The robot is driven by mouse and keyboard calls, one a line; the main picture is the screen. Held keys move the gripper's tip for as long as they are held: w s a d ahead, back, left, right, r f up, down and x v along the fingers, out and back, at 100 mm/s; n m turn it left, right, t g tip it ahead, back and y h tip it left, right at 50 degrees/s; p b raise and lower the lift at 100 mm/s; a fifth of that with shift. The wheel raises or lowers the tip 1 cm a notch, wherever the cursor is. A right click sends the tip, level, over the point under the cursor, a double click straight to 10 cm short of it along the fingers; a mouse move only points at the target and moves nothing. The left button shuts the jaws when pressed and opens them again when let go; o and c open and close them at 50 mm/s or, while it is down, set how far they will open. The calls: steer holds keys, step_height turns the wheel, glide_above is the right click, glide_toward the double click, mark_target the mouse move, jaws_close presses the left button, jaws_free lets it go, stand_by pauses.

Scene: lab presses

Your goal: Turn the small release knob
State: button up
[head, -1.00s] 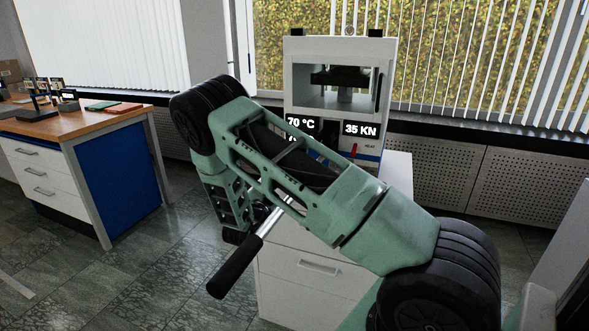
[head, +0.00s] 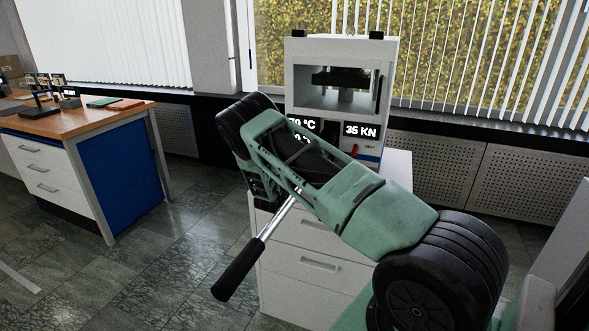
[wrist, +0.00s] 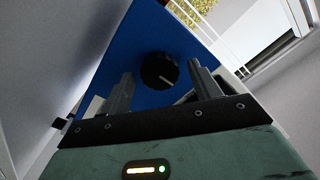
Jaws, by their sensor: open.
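The small release knob (wrist: 159,71) is a round black dial with a pale mark, on a blue panel (wrist: 128,36) in the wrist view. My gripper (wrist: 160,82) is open, with one finger on each side of the knob as the wrist view shows it. I cannot tell whether the fingers reach around the knob or stop short of it. In the head view my arm hides the knob and the gripper. The white press (head: 301,48) stands behind my arm, with readouts of 70 °C and 35 KN.
A long lever with a black handle (head: 238,270) sticks out toward the lower left below my arm. The press stands on a white drawer cabinet (head: 310,285). A wooden-topped bench (head: 75,122) stands at the left, with open floor (head: 190,220) between.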

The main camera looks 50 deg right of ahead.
steer(key=c, duration=1)
